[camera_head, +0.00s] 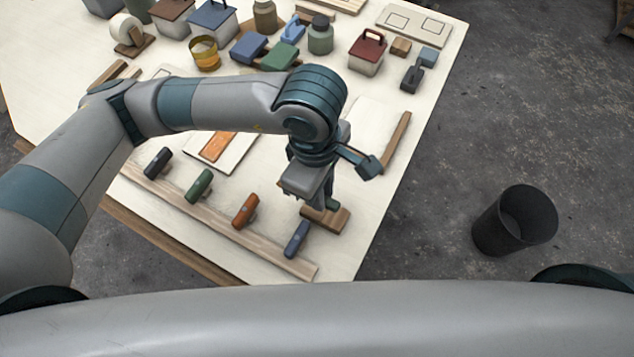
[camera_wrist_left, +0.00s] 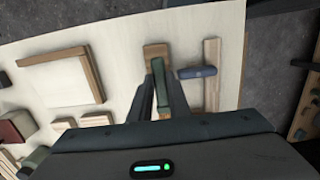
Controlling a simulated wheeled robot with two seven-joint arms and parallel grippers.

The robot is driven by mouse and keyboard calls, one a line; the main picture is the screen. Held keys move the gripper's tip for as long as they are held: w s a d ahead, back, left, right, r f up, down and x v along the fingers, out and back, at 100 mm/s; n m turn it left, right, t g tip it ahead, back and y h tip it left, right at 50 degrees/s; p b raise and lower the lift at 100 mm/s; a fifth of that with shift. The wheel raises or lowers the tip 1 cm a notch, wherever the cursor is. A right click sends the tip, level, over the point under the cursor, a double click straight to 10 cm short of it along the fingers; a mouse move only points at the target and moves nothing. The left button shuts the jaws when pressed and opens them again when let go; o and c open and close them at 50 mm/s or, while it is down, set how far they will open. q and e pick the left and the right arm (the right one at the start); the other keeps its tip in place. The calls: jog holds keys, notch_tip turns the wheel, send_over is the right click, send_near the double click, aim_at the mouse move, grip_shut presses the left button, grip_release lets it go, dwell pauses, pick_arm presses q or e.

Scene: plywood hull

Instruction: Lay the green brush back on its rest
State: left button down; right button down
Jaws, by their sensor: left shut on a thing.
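My left gripper (camera_head: 322,203) is over the right front part of the pale table, fingers pointing down. It is shut on the green brush (camera_wrist_left: 159,76), a narrow dark green bar between the fingers in the left wrist view. In the head view only a small green part of it shows by the fingertips. A brown wooden block (camera_head: 333,220), which looks like the rest, lies right below; it also shows in the left wrist view (camera_wrist_left: 156,49). The gripper hides much of the block, and I cannot tell whether the brush touches it. My right gripper is not in view.
Boxes and jars crowd the back. A dark bin (camera_head: 515,220) stands on the floor right.

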aim_at(332, 203)
pick_arm(q)
jog(key=shift+s+d+f, duration=0.25)
jog(key=shift+d+f, duration=0.15)
jog(key=shift+f, duration=0.25)
jog(key=f+b, duration=0.1)
jog(key=b, duration=0.1)
jog(key=d+f+b, duration=0.1)
jog(key=shift+s+d+f, duration=0.1)
jog(key=shift+s+f, duration=0.25)
jog(key=shift+s+d+f+b, duration=0.15)
jog(key=shift+d+f+b, duration=0.1)
jog(key=shift+f+b, duration=0.8)
jog(key=shift+r, duration=0.25)
jog(key=shift+r+b, duration=0.1)
jog(key=shift+b, duration=0.65)
jog(key=shift+b, duration=0.7)
dwell(0.7)
jog(key=c, duration=1.6)
grip_release()
